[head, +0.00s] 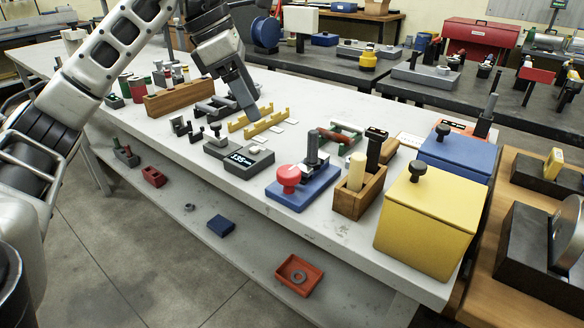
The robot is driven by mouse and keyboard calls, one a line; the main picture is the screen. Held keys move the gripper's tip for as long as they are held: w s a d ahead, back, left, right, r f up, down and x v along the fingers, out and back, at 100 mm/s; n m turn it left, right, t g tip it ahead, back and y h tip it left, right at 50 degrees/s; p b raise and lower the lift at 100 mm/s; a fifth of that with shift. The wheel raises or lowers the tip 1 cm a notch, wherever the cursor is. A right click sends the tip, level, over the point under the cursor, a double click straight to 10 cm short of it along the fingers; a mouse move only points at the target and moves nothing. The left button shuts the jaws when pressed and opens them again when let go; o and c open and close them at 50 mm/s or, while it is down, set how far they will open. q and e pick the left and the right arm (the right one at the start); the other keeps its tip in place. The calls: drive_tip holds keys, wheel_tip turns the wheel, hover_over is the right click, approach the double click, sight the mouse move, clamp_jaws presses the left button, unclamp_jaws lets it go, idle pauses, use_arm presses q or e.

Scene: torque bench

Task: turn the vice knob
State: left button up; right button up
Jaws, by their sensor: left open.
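A red round knob (289,176) sits at the front of a blue base (306,188) with a dark grey upright block on it. This looks like the vice, though I cannot be sure. It stands near the front edge of the white bench. My left gripper (252,112) hangs fingers down above the back middle of the bench, behind and to the left of the red knob, apart from it. It holds nothing that I can see. My right gripper is not in view.
A wooden box (359,195) with upright handles stands right of the blue base, then a yellow box (428,217) and a blue box (456,155). A digital gauge (249,161) lies to its left. Yellow notched racks (265,123) lie below my left gripper.

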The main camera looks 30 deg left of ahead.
sight(288, 171)
use_arm(q)
drive_tip(key=b+x, duration=0.1)
drive_tip(key=x, duration=1.4)
drive_tip(key=shift+a+f, duration=0.1)
drive_tip(key=shift+f, duration=0.2)
drive_tip(key=c, duration=1)
